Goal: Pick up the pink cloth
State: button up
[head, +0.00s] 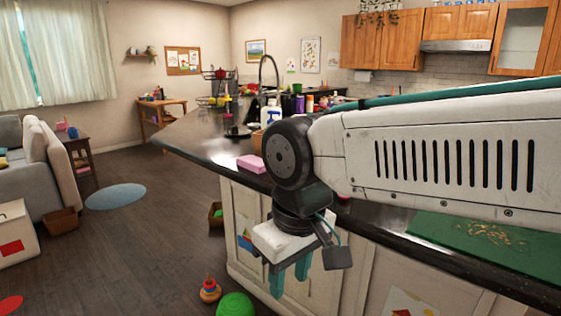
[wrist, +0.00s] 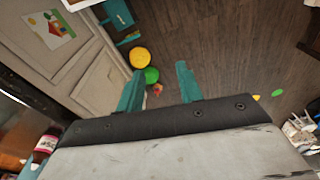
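A pink, folded-looking block (head: 252,163), which may be the pink cloth, lies on the dark countertop (head: 208,145) near its front edge. It is just left of my arm's round joint. My gripper (head: 290,276) hangs below counter height in front of the cabinet doors, lower and to the right of the pink block. The two teal fingers are apart with nothing between them; the wrist view also shows the open gripper (wrist: 160,72) over the floor. The pink block is not seen in the wrist view. My arm hides part of the counter.
A soap bottle (head: 270,113) and tall faucet stand behind the pink block. A green cutting board (head: 490,245) with crumbs lies at right. On the floor are a green ball (head: 235,305), a stacking toy (head: 209,290) and a box (head: 216,214). Open floor lies left.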

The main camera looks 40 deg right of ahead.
aim_at(251, 162)
jog(key=i, duration=0.95)
